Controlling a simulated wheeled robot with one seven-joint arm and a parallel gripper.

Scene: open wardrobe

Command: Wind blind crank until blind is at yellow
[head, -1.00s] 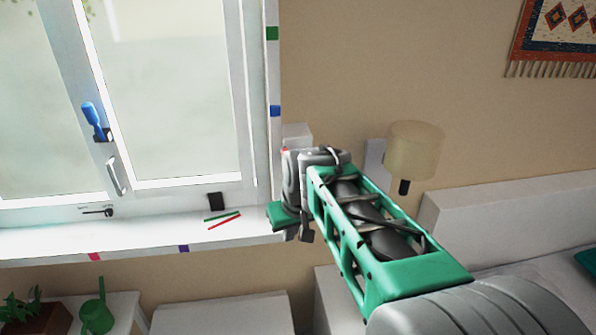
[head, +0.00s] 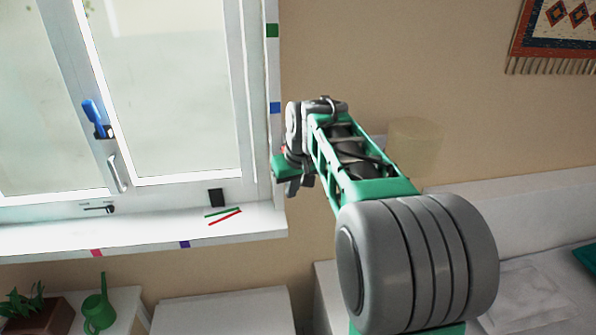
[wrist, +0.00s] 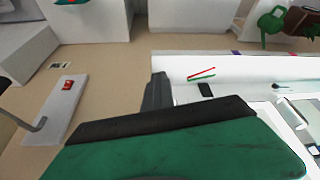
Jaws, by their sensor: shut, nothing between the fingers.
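My gripper (head: 288,170) is shut and empty, in front of the wall just right of the window frame. In the wrist view its green and black finger (wrist: 165,140) fills the bottom. A white wall plate (wrist: 62,108) with a red part (wrist: 68,85) and a bent grey rod (wrist: 38,124) shows at the left of that view; I cannot tell whether this is the crank. The window's right edge carries a green mark (head: 272,30) and a blue mark (head: 275,107). No yellow mark and no clear blind edge are visible. My arm hides part of the wall.
A wall lamp (head: 416,142) is right of my arm. A green watering can (head: 98,312) and a planter (head: 40,318) stand below the window.

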